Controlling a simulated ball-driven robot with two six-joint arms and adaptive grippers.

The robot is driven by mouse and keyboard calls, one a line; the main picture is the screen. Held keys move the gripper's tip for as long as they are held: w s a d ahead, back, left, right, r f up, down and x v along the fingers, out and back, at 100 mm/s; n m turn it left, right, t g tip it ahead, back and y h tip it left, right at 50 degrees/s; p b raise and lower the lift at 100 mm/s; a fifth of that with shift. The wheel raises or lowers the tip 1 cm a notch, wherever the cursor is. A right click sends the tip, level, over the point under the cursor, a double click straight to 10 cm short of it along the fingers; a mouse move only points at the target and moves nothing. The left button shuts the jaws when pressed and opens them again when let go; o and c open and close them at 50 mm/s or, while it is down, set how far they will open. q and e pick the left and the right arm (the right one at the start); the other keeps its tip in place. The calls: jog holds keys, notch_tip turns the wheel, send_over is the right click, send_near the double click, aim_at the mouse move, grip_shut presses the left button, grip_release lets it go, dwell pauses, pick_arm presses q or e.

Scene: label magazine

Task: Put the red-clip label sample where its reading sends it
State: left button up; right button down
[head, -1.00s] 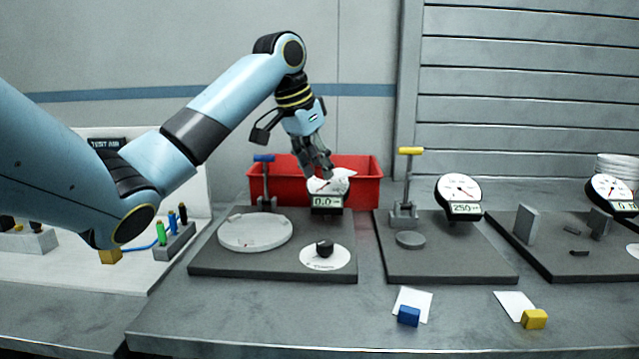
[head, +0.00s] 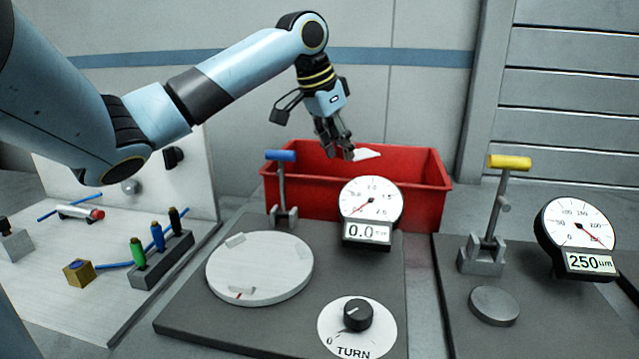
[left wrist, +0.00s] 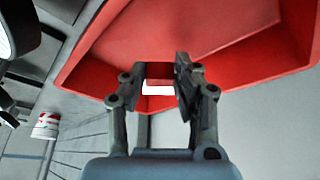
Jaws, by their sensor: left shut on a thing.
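My left gripper (head: 338,150) hangs over the red bin (head: 412,202), shut on the red clip of the label sample; the clip (left wrist: 160,71) shows between the fingers in the left wrist view. The white label (head: 368,153) sticks out beside the fingertips and also shows in the left wrist view (left wrist: 157,90). The fingers hide most of the clip in the head view. The near gauge (head: 371,205) reads 0.0; the thickness gauge (head: 577,232) on the right reads 250 µm. My right gripper is not in view.
A round white plate (head: 260,268), a blue-handled lever (head: 282,185) and a TURN knob (head: 357,315) are on the near station. A yellow-handled lever (head: 500,200) stands beside a round anvil (head: 494,306). The air-test board (head: 70,275) is at left.

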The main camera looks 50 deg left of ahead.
pick_arm(q)
jog(key=s+a+f, duration=0.1)
jog(key=f, duration=0.1)
jog(key=s+a+f, duration=0.1)
jog(key=s+f, duration=0.1)
jog(key=f, duration=0.1)
jog(key=s+a+f, duration=0.1)
jog(key=a+f, duration=0.1)
jog(key=f, duration=0.1)
jog(key=shift+s+p, duration=0.4)
jog(key=shift+r, duration=0.1)
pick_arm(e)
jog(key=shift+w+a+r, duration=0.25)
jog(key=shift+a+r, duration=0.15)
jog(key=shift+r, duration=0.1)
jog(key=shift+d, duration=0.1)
pick_arm(q)
jog(key=shift+f, duration=0.6)
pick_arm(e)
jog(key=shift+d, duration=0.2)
pick_arm(q)
jog(key=o, duration=0.6)
jog(key=shift+c, duration=0.2)
